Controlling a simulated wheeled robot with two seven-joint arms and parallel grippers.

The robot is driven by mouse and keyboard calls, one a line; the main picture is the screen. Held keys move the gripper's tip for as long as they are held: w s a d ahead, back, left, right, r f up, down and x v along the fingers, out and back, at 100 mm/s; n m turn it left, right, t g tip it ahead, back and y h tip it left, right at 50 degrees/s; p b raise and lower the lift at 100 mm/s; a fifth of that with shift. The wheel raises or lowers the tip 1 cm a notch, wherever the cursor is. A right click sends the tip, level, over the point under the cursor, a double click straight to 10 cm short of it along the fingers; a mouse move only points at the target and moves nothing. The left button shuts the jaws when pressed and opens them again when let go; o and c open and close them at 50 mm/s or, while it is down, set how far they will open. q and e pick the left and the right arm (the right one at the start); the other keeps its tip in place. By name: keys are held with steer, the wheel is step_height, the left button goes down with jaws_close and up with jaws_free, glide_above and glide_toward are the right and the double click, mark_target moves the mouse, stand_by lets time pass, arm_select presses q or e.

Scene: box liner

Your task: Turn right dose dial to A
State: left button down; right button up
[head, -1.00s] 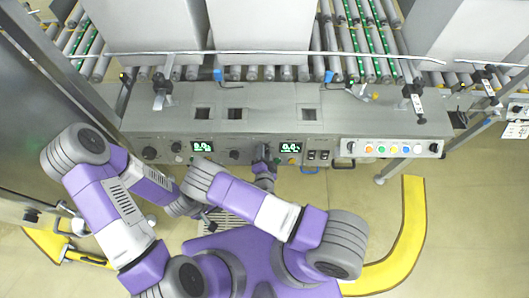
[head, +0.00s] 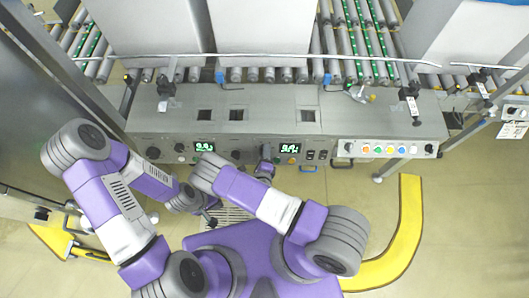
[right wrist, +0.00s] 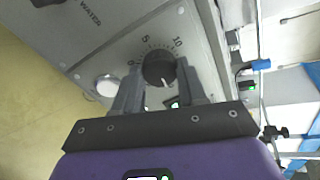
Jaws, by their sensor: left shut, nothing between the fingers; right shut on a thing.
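The right dose dial (right wrist: 158,68) is a round black knob on the grey panel in the right wrist view, with a white pointer mark and a scale reading 5 and 10. My right gripper (right wrist: 161,74) is shut on it, one finger on each side. In the head view my right gripper (head: 265,164) is at the panel front, left of the lit green right display (head: 287,143); the dial is hidden there. I cannot read a mark A. My left gripper (head: 209,220) is shut and empty, low in front of the panel, apart from it.
The control panel (head: 170,125) also carries a left green display (head: 204,145), other black knobs, and a row of coloured buttons (head: 378,149) at right. A white button (right wrist: 107,86) sits beside the dial. Roller conveyors and large white boxes (head: 260,30) stand behind.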

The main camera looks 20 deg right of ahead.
steer(key=m+p, duration=0.1)
steer(key=m, duration=0.4)
steer(key=shift+w+r+m, duration=0.1)
steer(key=shift+m, duration=0.2)
steer(key=shift+m+p, duration=0.65)
steer(key=shift+m, duration=1.25)
steer(key=shift+g, duration=0.3)
steer(key=o, duration=1.1)
steer(key=shift+c, duration=0.2)
steer(key=p+v, duration=0.1)
steer(key=v, duration=0.6)
steer(key=shift+s, duration=0.3)
